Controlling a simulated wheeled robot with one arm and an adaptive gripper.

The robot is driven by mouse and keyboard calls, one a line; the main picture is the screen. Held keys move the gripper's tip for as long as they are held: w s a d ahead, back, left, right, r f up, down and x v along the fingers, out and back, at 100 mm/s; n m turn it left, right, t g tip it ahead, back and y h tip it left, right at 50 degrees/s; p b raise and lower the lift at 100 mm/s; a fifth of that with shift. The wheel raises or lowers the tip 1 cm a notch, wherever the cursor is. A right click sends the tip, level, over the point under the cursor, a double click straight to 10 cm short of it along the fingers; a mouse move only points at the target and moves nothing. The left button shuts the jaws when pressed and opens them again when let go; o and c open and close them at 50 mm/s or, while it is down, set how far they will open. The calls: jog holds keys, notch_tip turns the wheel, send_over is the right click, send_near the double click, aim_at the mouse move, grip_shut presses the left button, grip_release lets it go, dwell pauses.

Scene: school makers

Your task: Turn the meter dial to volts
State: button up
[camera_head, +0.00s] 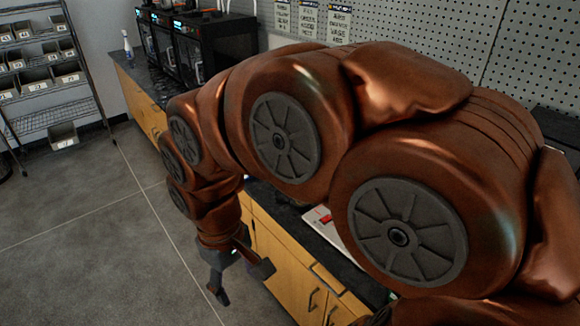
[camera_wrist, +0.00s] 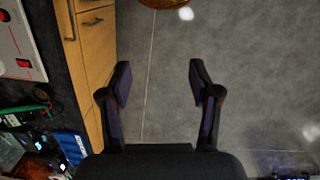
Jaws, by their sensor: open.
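My gripper (camera_head: 243,284) is open and empty. It hangs beside the wooden cabinet fronts, over the floor, in the head view. In the wrist view my gripper (camera_wrist: 159,72) has both fingers spread, with only grey floor between them. I cannot make out the meter or its dial in either view. Several small items, too dark and blurred to name, lie on the counter at the lower left of the wrist view, among them a blue one (camera_wrist: 71,147). My arm hides much of the counter in the head view.
A white panel with red switches (camera_wrist: 15,50) lies on the dark counter, left of my gripper; part of it shows in the head view (camera_head: 322,225). Black machines (camera_head: 195,45) and a spray bottle (camera_head: 128,46) stand at the far end. A bin rack (camera_head: 45,75) stands left. Floor between is clear.

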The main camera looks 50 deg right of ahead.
jog(key=w+d+t, duration=0.1)
jog(key=w+d, duration=0.5)
jog(key=w, duration=0.4)
jog(key=w+d+f+h+p, duration=0.1)
jog(key=w+d, duration=0.4)
jog(key=w, duration=0.4)
jog(key=w+d+t, duration=0.1)
jog(key=w+d, duration=0.5)
jog(key=w, duration=0.4)
jog(key=w+d+f+m+h, duration=0.1)
jog(key=d+f, duration=0.2)
jog(key=d, duration=0.6)
jog(key=w+d+f+g+h+p, duration=0.15)
jog(key=d+f, duration=0.25)
jog(key=d, duration=0.6)
jog(key=w+d+f+m+h+b, duration=0.1)
jog(key=d+f, duration=0.2)
jog(key=d, duration=0.6)
jog(key=shift+w+p+x, duration=0.1)
jog(key=shift+p+x, duration=0.7)
jog(key=shift+x, duration=1.1)
jog(key=shift+w+p+x, duration=0.15)
jog(key=shift+p+x, duration=0.6)
jog(key=shift+x, duration=1.2)
jog(key=shift+a, duration=0.1)
jog(key=c, duration=1.1)
